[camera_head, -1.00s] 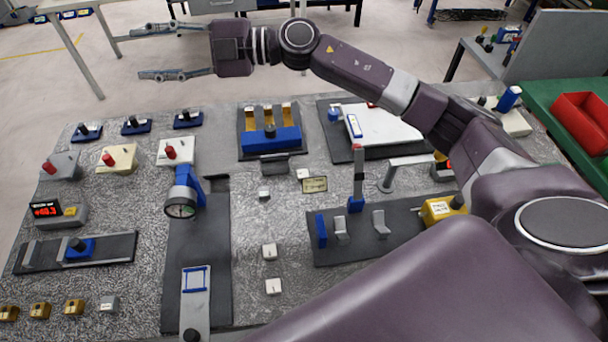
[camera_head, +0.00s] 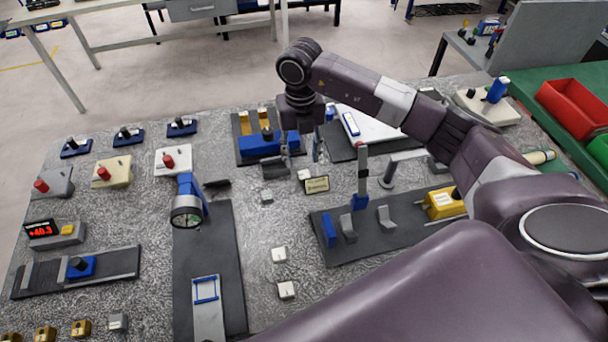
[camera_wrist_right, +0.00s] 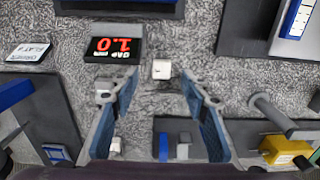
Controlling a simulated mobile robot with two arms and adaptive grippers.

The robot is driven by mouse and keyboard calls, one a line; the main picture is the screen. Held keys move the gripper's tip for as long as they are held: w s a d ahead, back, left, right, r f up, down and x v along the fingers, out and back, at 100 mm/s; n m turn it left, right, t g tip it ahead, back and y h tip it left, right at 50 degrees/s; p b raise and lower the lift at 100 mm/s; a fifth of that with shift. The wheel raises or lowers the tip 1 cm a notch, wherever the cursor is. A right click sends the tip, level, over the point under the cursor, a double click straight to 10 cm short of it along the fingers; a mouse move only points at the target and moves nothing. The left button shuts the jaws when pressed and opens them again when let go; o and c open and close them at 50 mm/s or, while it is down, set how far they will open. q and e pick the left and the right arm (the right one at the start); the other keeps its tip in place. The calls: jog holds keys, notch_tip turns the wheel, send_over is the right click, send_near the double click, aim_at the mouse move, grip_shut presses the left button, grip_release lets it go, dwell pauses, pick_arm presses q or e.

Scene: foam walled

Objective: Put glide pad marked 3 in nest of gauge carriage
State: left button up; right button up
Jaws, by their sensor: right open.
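Several small white pads lie on the grey speckled table: one (camera_head: 304,175) by the label plate, one (camera_head: 266,197) left of it, and two (camera_head: 279,254) (camera_head: 286,290) nearer the front. Their marks are too small to read. The gauge carriage (camera_head: 208,322) is a light plate with an empty blue square frame, its nest (camera_head: 206,290), on a dark rail. My right gripper (camera_head: 302,158) points down, open and empty, above the pad by the label plate. In the right wrist view that pad (camera_wrist_right: 161,69) shows between the spread fingertips (camera_wrist_right: 158,84). My left gripper is not in view.
A dark display (camera_wrist_right: 113,48) stands close to the gripper. A blue block (camera_head: 262,145) is behind it, and an upright post (camera_head: 362,175) and a dark plate with stops (camera_head: 375,240) are to the right. A dial gauge (camera_head: 187,212) overhangs the rail.

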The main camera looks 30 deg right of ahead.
aim_at(303, 172)
notch_tip(303, 172, down, 5)
jog(key=p, duration=0.2)
jog(key=shift+s+d+f+p, duration=0.1)
jog(key=shift+d+f+p, duration=0.05)
jog(key=shift+p, duration=0.15)
jog(key=shift+f, duration=0.35)
jog(key=shift+c, duration=0.4)
jog(key=c, duration=1)
jog(key=shift+r+b, duration=2.25)
jog(key=shift+r, duration=7.8)
